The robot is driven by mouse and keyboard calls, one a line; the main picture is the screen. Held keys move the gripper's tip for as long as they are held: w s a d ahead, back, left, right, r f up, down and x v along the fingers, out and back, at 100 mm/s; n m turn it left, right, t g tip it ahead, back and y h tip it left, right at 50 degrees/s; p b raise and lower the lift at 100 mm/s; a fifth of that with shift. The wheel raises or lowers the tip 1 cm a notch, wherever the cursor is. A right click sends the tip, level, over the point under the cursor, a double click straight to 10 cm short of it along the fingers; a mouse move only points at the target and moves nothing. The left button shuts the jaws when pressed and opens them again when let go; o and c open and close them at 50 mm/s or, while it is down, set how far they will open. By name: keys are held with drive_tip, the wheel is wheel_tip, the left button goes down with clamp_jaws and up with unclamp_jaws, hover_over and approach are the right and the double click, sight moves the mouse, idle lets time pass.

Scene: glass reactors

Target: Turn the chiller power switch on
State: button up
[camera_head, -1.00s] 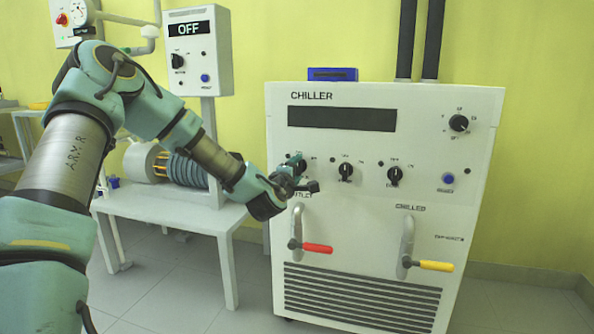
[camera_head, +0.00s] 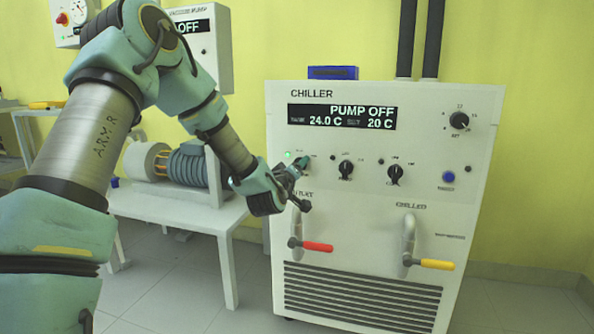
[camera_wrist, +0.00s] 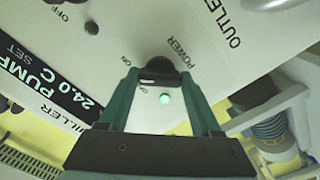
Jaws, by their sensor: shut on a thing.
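The white chiller (camera_head: 300,230) stands in the middle right of the head view. Its display (camera_head: 342,117) is lit and reads "PUMP OFF", 24.0 C and 20 C. My gripper (camera_head: 301,166) is at the leftmost knob of the panel row and hides most of it in the head view. In the wrist view, the black power switch knob (camera_wrist: 158,70), labelled "POWER", sits between my fingertips, which are shut on it. A green lamp (camera_wrist: 165,98) glows beside the knob; it also shows in the head view (camera_head: 288,154).
Two more black knobs (camera_head: 346,170) (camera_head: 395,174) lie to the right of my gripper. Red (camera_head: 318,247) and yellow (camera_head: 437,265) valve handles stick out below. A white table (camera_head: 180,209) with a ribbed motor-like unit (camera_head: 187,165) stands at the left.

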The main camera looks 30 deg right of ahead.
drive_tip(key=shift+m+b, duration=0.35)
drive_tip(key=shift+m, duration=0.95)
drive_tip(key=o, duration=1.4)
drive_tip(key=shift+s+a, duration=0.1)
drive_tip(key=p+v, duration=0.1)
drive_tip(key=v, duration=0.9)
drive_tip(key=shift+s+a, duration=0.2)
drive_tip(key=shift+a, duration=0.05)
